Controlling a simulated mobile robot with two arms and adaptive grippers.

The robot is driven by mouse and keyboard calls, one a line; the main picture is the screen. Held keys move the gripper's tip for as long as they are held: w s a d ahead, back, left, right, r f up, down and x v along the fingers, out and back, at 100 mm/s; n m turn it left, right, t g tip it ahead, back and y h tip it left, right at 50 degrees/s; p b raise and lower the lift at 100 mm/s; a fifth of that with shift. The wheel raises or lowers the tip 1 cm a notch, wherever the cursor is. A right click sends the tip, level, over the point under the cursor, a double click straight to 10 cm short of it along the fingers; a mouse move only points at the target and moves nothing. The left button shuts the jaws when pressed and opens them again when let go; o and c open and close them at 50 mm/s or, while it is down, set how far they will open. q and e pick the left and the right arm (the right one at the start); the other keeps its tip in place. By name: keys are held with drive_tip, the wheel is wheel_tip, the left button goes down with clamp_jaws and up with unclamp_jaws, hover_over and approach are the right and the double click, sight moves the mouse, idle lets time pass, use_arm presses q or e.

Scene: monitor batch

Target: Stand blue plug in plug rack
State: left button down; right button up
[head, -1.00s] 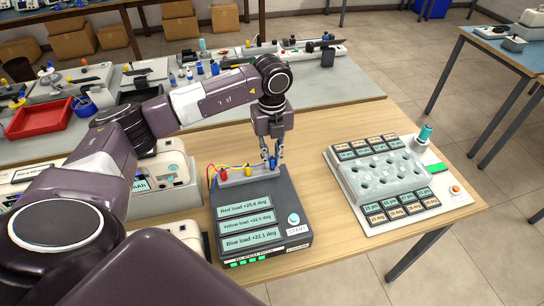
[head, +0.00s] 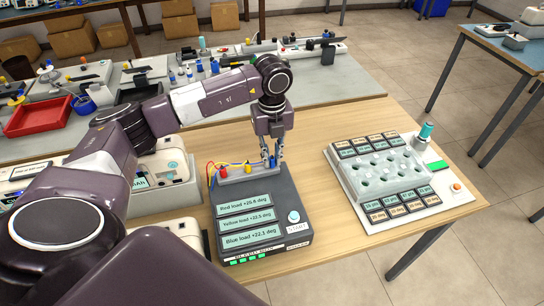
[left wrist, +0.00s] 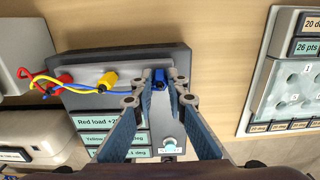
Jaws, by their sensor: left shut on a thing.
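The blue plug (left wrist: 160,79) is between the fingertips of my left gripper (head: 272,161), which is shut on it. It is at the right end of a grey strip (left wrist: 135,82), which I take to be the plug rack, along the back of a dark box. A red plug (head: 223,171) and a yellow plug (head: 247,168) are in the same strip, to the left. The plug's lower end is hidden, so I cannot tell whether it is seated. My right gripper is not in view.
The dark box (head: 258,215) has load readouts and a START button. Red, yellow and blue cables (left wrist: 50,83) loop at the strip's left. A pale tray with numbered holes (head: 385,172) stands to the right, with bare wooden table between. White devices (head: 160,225) stand left.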

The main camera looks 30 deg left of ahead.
use_arm(q)
drive_tip(key=shift+f, duration=0.1)
drive_tip(key=c, duration=1.8)
unclamp_jaws()
drive_tip(key=shift+c, duration=0.2)
